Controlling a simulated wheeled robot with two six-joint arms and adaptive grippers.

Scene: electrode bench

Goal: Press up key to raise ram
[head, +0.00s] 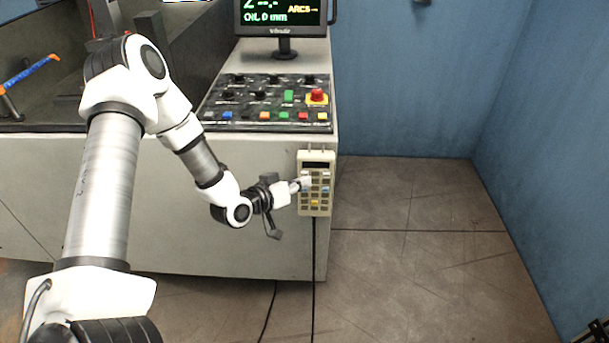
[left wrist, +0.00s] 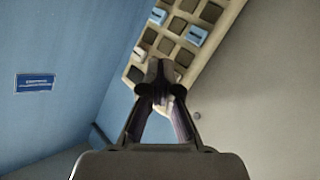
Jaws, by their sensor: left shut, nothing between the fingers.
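A beige handheld key box (head: 315,208) hangs on the front of the machine, near its right corner. It has a dark display at its top and rows of keys, mostly olive, with a few pale, blue and yellow ones. My left gripper (head: 304,183) is shut and empty, its tips at the upper left keys of the box. In the left wrist view the closed fingertips (left wrist: 158,68) overlap the near end of the key box (left wrist: 200,42). The key under the tips is hidden, and I cannot tell whether they touch it. My right gripper is not in view.
A sloped control panel (head: 240,103) with coloured buttons and a red knob (head: 317,96) lies above the box. A monitor (head: 283,18) stands behind it. Cables hang below the box to the floor.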

